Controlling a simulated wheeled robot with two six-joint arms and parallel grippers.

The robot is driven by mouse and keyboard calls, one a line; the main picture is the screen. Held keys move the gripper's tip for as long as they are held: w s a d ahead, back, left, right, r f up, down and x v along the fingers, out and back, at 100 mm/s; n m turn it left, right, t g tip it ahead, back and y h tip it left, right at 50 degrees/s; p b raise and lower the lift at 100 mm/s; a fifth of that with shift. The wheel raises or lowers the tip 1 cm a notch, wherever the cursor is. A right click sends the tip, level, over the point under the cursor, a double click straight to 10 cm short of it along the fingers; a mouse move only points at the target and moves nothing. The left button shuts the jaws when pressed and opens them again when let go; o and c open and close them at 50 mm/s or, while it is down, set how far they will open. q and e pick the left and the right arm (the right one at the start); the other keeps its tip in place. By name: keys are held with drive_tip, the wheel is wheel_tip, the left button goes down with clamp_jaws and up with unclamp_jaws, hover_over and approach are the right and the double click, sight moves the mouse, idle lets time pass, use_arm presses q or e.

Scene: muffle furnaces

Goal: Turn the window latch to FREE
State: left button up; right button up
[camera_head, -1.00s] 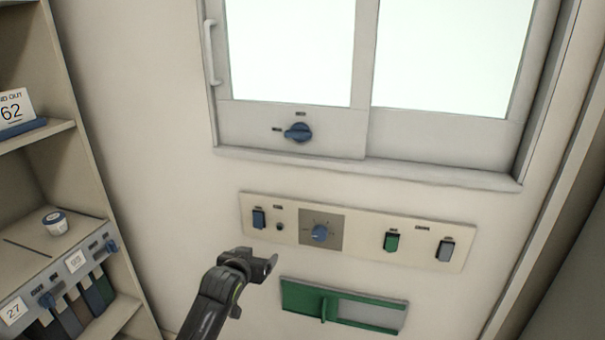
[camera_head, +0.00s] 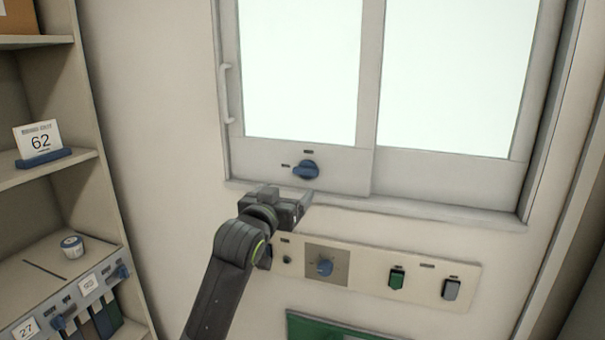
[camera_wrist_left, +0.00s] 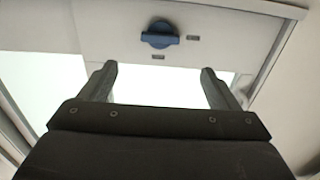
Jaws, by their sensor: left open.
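The window latch is a blue knob (camera_head: 306,169) on the lower rail of the window's left sash, with one small dark label above it and one to its left. Its grip lies about level. The labels are too small to read. The knob (camera_wrist_left: 160,35) also shows in the left wrist view, beyond and between the fingertips. My left gripper (camera_head: 304,203) is just below the knob in the head view, apart from it. In the left wrist view the left gripper (camera_wrist_left: 158,72) is open with nothing between its fingers. My right gripper is not seen.
A control panel (camera_head: 450,268) with a blue dial (camera_head: 325,267) and switches is below the window sill, partly behind my left arm. A green sliding cover (camera_head: 310,328) is lower. A shelf (camera_head: 60,170) with number cards stands at left. The window handle (camera_head: 226,93) is left of the glass.

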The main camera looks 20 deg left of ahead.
sight(305, 173)
use_arm(q)
drive_tip(key=w+p, duration=0.1)
drive_tip(key=w, duration=0.5)
drive_tip(key=w+p, duration=0.1)
drive_tip(key=w, duration=0.4)
drive_tip(key=shift+w+d, duration=0.2)
drive_tip(key=shift+w, duration=0.15)
drive_tip(key=c, duration=1)
